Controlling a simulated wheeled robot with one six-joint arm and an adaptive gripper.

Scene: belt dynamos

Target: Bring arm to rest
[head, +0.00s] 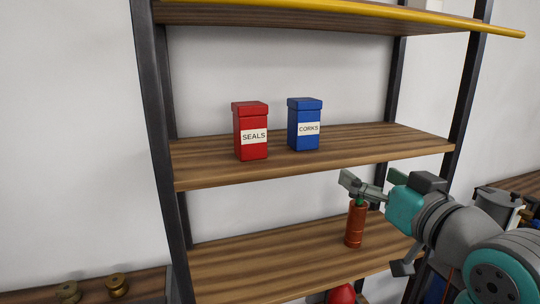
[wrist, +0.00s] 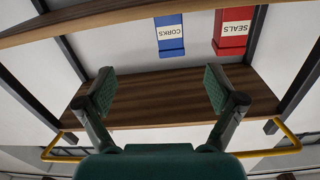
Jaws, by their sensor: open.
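My gripper (head: 362,187) is at the right in the head view, in front of the shelf rack, with its fingers apart. In the wrist view, which is upside down, my gripper (wrist: 160,90) is open with nothing between the fingers. In the head view its fingertips overlap the top of a red-brown cylinder (head: 355,226), which stands upright on the lower shelf (head: 270,265); I cannot tell whether they touch. The cylinder does not show in the wrist view.
A red SEALS box (head: 251,145) and a blue CORKS box (head: 304,138) stand on the middle shelf (head: 210,170). The top shelf has a yellow front bar (head: 440,18). Brass spools (head: 117,285) sit at lower left. A grey canister (head: 497,208) is at right.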

